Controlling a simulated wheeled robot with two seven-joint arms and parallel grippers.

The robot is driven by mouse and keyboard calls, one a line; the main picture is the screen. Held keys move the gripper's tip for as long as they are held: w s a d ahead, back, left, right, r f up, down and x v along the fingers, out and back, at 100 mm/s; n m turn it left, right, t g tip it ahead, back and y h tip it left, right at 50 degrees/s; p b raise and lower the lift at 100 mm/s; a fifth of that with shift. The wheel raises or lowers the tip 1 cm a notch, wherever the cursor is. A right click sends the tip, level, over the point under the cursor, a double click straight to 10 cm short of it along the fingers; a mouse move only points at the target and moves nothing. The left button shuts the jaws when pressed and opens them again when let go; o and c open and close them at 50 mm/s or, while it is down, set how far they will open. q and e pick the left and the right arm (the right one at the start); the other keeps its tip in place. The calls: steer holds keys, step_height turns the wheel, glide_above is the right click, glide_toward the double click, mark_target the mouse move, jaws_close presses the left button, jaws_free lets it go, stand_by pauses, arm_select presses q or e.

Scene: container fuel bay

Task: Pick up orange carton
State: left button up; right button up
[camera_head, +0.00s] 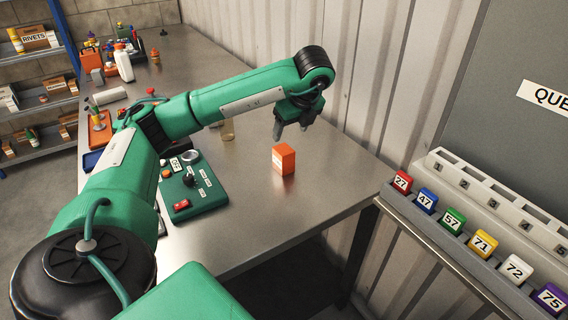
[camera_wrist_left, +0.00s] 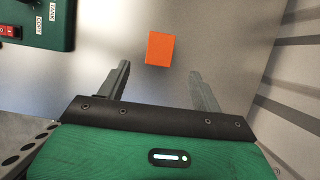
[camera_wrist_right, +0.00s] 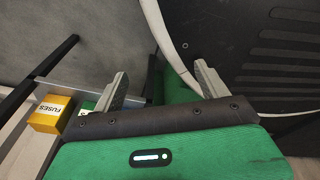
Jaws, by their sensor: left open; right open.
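The orange carton (camera_head: 284,160) stands upright on the metal workbench (camera_head: 262,210), near its right end. My left gripper (camera_head: 292,130) is open and empty above the bench, just behind and above the carton in the head view. In the left wrist view the carton (camera_wrist_left: 160,48) lies ahead of the two spread fingers (camera_wrist_left: 163,85), roughly centred between them and not touched. My right gripper is out of the head view. In the right wrist view its fingers (camera_wrist_right: 160,82) are apart with nothing between them.
A green control box (camera_head: 192,190) with a red switch sits on the bench left of the carton. A corrugated wall (camera_head: 345,75) runs behind the bench. A rack of numbered coloured blocks (camera_head: 470,235) is at right.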

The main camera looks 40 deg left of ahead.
mark_target(284, 150)
arm_select(q)
steer(key=x, duration=0.7)
steer(key=shift+a+f+b, duration=0.1)
steer(key=shift+f+b, duration=0.05)
steer(key=shift+b, duration=0.15)
steer(key=shift+x, duration=0.85)
steer(key=x, duration=0.1)
steer(key=p+x, duration=0.1)
steer(key=x, duration=0.1)
steer(key=shift+f, duration=0.8)
arm_select(e)
steer(key=shift+s+d, duration=0.2)
steer(key=shift+s, duration=0.15)
arm_select(q)
steer(key=c, duration=1.1)
steer(key=shift+c, duration=0.4)
arm_select(e)
steer(key=shift+w+a, duration=0.1)
steer(key=shift+a, duration=0.2)
